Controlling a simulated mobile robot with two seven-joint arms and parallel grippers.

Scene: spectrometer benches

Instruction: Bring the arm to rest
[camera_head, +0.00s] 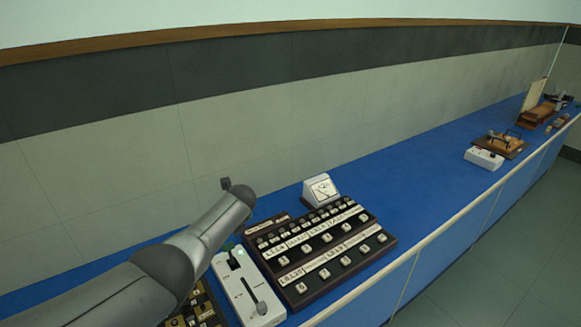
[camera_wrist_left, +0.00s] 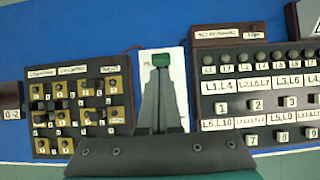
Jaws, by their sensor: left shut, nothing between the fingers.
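My left arm (camera_head: 205,235) reaches in from the lower left over the blue bench (camera_head: 400,190). Its gripper is hidden behind the arm in the head view. In the left wrist view my left gripper (camera_wrist_left: 161,84) is shut and empty, its fingers together over a white switch box (camera_wrist_left: 177,60). The fingertips appear just short of the box's green button (camera_wrist_left: 160,58); whether they touch it I cannot tell. In the head view the white box (camera_head: 238,289) shows a black lever and a green spot. My right gripper is not in view.
A dark panel (camera_head: 331,261) with labelled keys lies right of the white box, with a meter (camera_head: 320,190) behind it. A panel with brass blocks (camera_wrist_left: 85,152) lies left of the box. Further along the bench are a second white box (camera_head: 483,158) and wooden instruments. A rail (camera_head: 455,218) runs along the front edge.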

